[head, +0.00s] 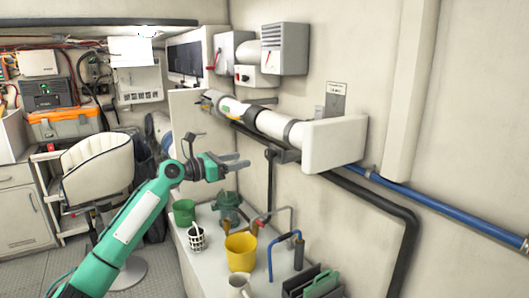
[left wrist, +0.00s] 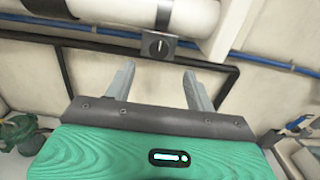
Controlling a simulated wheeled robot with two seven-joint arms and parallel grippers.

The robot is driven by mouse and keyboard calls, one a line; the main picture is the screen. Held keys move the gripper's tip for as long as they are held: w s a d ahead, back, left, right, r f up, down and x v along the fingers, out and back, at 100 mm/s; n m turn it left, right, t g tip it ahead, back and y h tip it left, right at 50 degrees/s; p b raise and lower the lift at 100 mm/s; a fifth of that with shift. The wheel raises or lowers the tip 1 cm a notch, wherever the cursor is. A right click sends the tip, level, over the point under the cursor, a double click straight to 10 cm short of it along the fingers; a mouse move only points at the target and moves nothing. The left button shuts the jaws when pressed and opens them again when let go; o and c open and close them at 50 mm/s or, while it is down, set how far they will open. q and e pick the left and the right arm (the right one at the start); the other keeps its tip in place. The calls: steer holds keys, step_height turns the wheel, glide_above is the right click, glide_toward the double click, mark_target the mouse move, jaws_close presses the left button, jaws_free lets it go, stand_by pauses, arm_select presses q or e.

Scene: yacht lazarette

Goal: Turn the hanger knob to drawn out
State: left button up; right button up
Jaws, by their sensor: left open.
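The hanger knob (left wrist: 159,45) is a small dark dial with a pale, roughly upright pointer line, on a dark block under a white cylinder (left wrist: 190,17) in the left wrist view. In the head view a dark block (head: 287,156) hangs under the white wall-mounted cylinder (head: 270,123); the dial face cannot be made out there. My left gripper (head: 240,161) is open and empty, left of the block in the head view. In the left wrist view its two fingers (left wrist: 158,78) are spread, with the knob beyond the gap and apart from them. My right gripper is not in view.
A black pipe (head: 365,194) and a blue pipe (head: 440,216) run along the wall. Below stands a white bench with a yellow bucket (head: 240,252), a green pot (head: 184,212) and hand tools. A white chair (head: 98,167) stands at the left.

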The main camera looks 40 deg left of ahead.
mark_target(267, 154)
arm_select(q)
steer(key=p+x, duration=0.3)
steer(key=x, duration=0.5)
steer(key=shift+w+d+f, duration=0.1)
steer(key=shift+w+d, duration=0.1)
steer(key=shift+w, duration=0.45)
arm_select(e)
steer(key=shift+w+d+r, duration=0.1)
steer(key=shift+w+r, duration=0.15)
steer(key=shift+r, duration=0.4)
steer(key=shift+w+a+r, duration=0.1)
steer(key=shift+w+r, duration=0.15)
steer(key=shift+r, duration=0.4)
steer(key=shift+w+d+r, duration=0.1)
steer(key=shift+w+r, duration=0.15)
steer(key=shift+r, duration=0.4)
arm_select(q)
steer(key=c, duration=1)
steer(key=shift+o, duration=0.2)
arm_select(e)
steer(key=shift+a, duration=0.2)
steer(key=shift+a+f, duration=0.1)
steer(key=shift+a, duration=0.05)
